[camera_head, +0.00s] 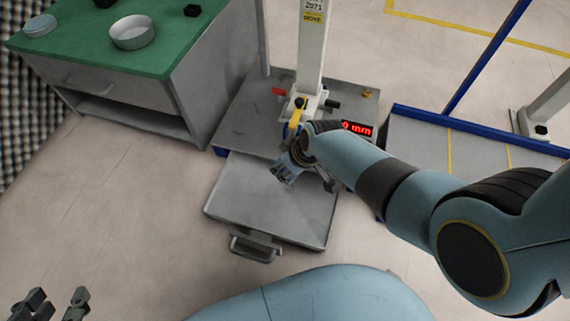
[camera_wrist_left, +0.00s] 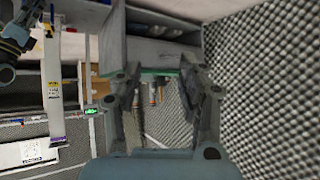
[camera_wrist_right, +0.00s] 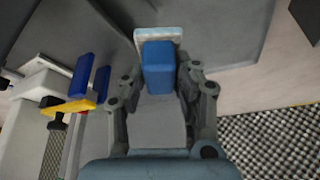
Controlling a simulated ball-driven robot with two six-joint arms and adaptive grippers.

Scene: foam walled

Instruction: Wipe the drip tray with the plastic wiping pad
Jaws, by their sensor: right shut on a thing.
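The drip tray (camera_head: 270,218) is a flat grey tray in front of the machine base, with a handle (camera_head: 256,248) at its front edge. My right gripper (camera_head: 284,172) is over the tray's far part. In the right wrist view, my right gripper (camera_wrist_right: 157,90) is shut on the blue handle block of the plastic wiping pad (camera_wrist_right: 157,66), whose pale flat end shows beyond it. Whether the pad touches the tray is unclear. My left gripper (camera_head: 57,303) is at the lower left, away from the tray. Its fingers stand apart and empty in the left wrist view (camera_wrist_left: 160,88).
A green-topped cabinet (camera_head: 120,60) stands at the left with a round dish (camera_head: 132,34) on it. A blue-framed platform (camera_head: 420,150) lies at the right. The floor left of the tray is clear.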

